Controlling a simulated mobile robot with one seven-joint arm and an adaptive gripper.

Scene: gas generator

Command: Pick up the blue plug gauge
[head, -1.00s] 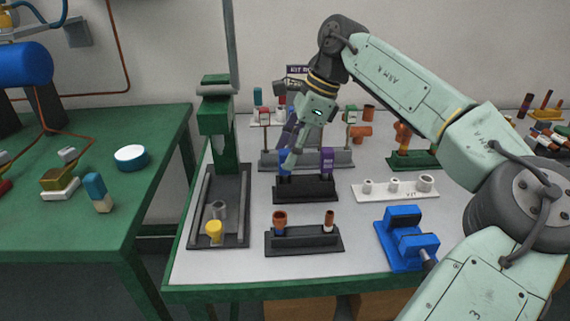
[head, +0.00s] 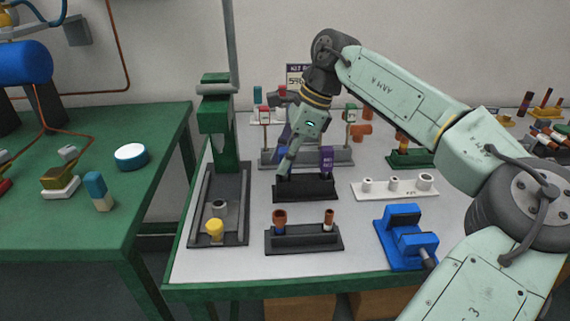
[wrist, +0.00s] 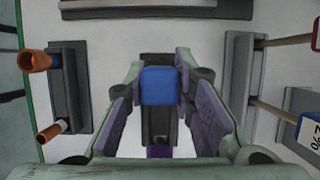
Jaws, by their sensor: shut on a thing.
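The blue plug gauge (wrist: 159,86) sits between the two purple finger pads in the wrist view. My gripper (head: 285,160) is shut on it. In the head view only a small part of the blue gauge (head: 281,154) shows, since the fingers cover the rest. The gauge is held above the black stand (head: 305,190), left of the purple gauge (head: 327,160) standing in it. The gauge's lower end is hidden in both views.
In front is a black stand (head: 304,241) with two brown-topped pieces. A white holder (head: 394,190) and a blue vise (head: 405,240) are to the right. A green press (head: 219,135) stands left. A grey rack (head: 335,158) with upright posts is behind.

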